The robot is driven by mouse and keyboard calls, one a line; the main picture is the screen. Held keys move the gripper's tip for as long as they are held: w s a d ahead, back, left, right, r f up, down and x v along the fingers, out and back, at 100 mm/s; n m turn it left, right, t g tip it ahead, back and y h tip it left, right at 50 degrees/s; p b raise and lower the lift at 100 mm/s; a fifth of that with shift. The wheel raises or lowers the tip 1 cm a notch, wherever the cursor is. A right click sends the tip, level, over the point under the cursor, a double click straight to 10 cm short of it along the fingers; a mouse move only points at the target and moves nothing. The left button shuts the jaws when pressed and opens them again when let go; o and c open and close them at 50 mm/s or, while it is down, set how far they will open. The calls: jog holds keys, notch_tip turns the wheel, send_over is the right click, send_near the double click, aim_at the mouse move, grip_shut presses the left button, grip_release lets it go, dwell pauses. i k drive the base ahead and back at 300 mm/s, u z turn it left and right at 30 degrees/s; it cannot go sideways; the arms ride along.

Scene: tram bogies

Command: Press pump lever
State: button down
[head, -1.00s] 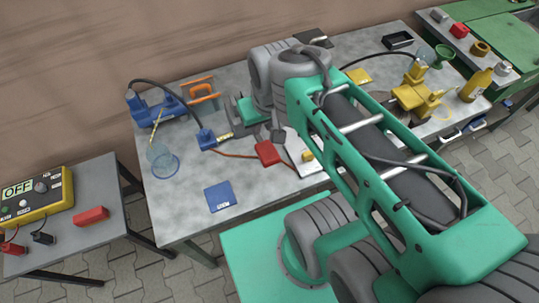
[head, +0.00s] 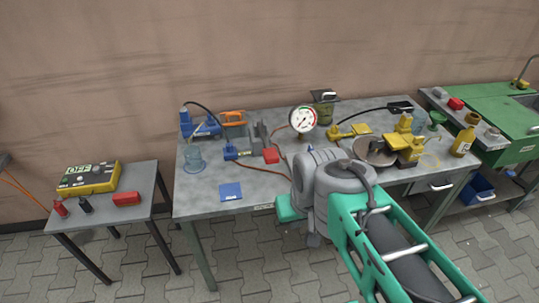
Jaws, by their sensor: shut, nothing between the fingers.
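A blue pump-like unit (head: 207,127) stands at the back left of the workbench. A black hose arches from it towards a small blue block (head: 231,152). I cannot make out clearly which part is a pump lever. My green and grey arm reaches up from the lower right to the bench's front edge. My gripper's fingers cannot be made out.
A pressure gauge (head: 303,120) stands at the back middle. The bench's front left is mostly clear.

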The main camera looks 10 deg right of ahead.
aim_at(271, 155)
jog(key=u, duration=0.4)
jog(key=i, duration=0.5)
jog(key=u, duration=0.95)
jog(key=i, duration=0.5)
jog(key=u, duration=0.15)
